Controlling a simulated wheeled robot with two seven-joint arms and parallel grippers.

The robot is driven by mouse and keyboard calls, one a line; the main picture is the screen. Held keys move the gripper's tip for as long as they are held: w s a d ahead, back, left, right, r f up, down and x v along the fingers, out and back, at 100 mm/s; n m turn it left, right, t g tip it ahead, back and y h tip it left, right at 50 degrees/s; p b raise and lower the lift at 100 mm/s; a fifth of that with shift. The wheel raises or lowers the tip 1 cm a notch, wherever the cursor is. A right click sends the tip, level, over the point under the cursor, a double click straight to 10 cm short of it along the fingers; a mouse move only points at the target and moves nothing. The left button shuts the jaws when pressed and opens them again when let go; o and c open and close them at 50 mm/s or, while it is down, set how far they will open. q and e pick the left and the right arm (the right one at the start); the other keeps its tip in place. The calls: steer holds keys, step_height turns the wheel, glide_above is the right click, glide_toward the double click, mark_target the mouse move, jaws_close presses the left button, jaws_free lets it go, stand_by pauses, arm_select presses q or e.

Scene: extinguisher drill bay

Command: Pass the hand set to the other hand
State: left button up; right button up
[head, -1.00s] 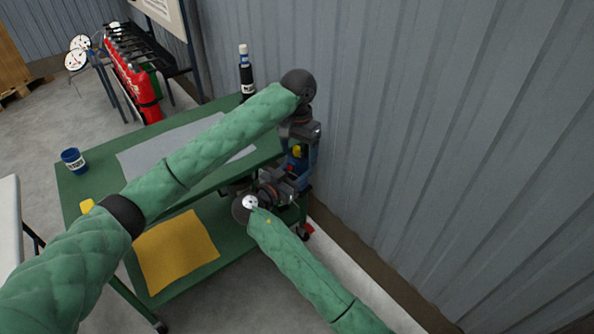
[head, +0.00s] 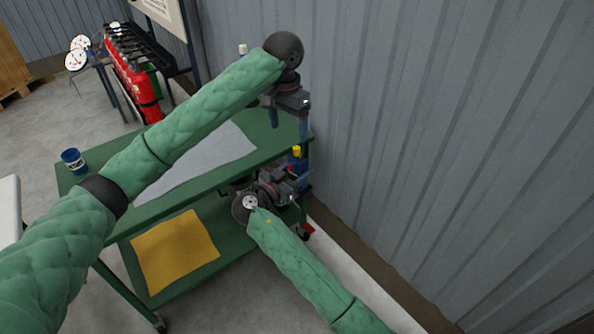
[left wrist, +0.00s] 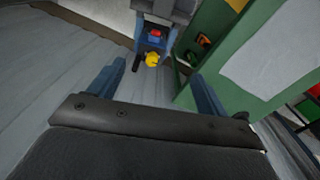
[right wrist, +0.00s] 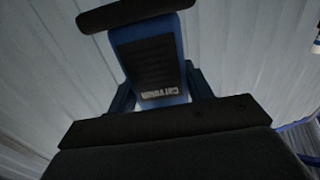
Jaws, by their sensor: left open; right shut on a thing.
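The hand set (head: 297,161) is blue and black with a yellow knob on top. My right gripper (head: 294,180) is shut on it beside the right end of the green cart, close to the wall. In the right wrist view the hand set (right wrist: 155,70) stands between the fingers with its lettered black face showing. My left gripper (head: 289,126) is open and empty above the hand set, fingers pointing down. In the left wrist view the hand set (left wrist: 150,42), with a red button and yellow knob, lies beyond the spread fingers, apart from them.
The green cart (head: 100,232) has a grey mat (head: 215,160) and a blue cup (head: 73,160) on top, and a yellow mat (head: 175,250) on its lower shelf. A corrugated wall (head: 430,150) stands close on the right. Red extinguishers (head: 130,80) stand at the back left.

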arm_select(q)
steer(key=s+a+f+m+t, duration=0.1)
steer(key=s+a+f, duration=0.2)
steer(key=a, duration=0.4)
steer(key=s+a+f+m+t, duration=0.1)
steer(key=s+a+f, duration=0.25)
steer(key=a, duration=0.25)
steer(key=s+a+f+m+t, duration=0.1)
steer(key=s+a+f, duration=0.1)
steer(key=a+f, duration=0.35)
steer(key=s+d+f+n+h, duration=0.1)
steer(key=s+d+f, duration=0.2)
steer(key=s+f, duration=0.5)
steer(key=s+d+f+n+h, duration=0.1)
steer(key=s+d+f, duration=0.3)
steer(key=s, duration=0.5)
steer(key=s+a+f+n, duration=0.1)
steer(key=s+f+n, duration=0.1)
steer(key=s, duration=0.4)
steer(key=s+a+f+n, duration=0.2)
steer(key=s+f, duration=0.2)
steer(key=s, duration=0.2)
steer(key=s+a+f+n+g, duration=0.1)
steer(key=s+a+f+n, duration=0.1)
steer(key=s, duration=0.4)
steer(key=shift+f+n+y, duration=0.3)
steer(key=shift+f+n, duration=0.2)
steer(key=shift+f, duration=0.35)
